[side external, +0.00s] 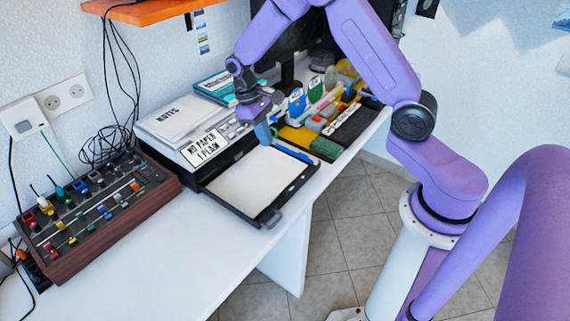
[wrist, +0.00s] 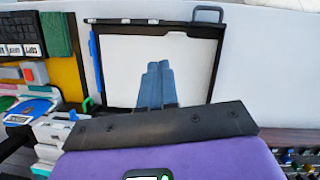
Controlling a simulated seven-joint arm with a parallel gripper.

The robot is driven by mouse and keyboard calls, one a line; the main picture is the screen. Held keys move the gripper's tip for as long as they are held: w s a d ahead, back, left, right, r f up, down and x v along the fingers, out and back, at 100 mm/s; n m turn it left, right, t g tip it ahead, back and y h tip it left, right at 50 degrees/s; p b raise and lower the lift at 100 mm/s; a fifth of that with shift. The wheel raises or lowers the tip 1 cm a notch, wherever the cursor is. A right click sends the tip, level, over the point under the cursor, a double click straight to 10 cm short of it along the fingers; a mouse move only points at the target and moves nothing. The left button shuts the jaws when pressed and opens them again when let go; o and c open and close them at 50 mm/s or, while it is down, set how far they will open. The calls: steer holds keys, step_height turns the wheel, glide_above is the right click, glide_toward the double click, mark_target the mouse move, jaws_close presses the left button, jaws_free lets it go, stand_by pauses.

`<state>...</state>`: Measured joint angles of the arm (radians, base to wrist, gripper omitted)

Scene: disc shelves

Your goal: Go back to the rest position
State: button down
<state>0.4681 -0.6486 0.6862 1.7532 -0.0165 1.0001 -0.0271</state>
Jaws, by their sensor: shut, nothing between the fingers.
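My gripper (side external: 268,136) is at the end of my purple arm, above the back edge of an open black drawer tray (side external: 212,189) that holds white paper (side external: 262,180). In the wrist view my gripper's two blue-grey fingers (wrist: 158,72) are together with nothing between them. They show in front of the white sheet in the tray (wrist: 214,75). I cannot tell how far above the paper the fingertips are.
A mixer (side external: 95,220) with wooden sides stands at the left. A box with a "NO PAPER" label (side external: 205,148) stands behind the tray. A yellow organiser (side external: 298,137) and a green cloth-like block (side external: 325,149) lie right of it. The white table's front (side external: 195,260) is clear.

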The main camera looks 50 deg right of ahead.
steer(key=s+a+r+n+t, duration=0.1)
steer(key=s+a+r+n, duration=0.3)
steer(key=s, duration=0.3)
steer(key=s+a+r+n+t, duration=0.1)
steer(key=s+a+r, duration=0.35)
steer(key=s, duration=0.25)
steer(key=s+d+r+n, duration=0.1)
steer(key=s+n, duration=0.1)
steer(key=s, duration=0.5)
steer(key=s+d+r+n+t+y, duration=0.1)
steer(key=s+d+r+n, duration=0.1)
steer(key=s, duration=0.6)
steer(key=shift+r+n+t, duration=0.3)
steer(key=shift+n, duration=0.2)
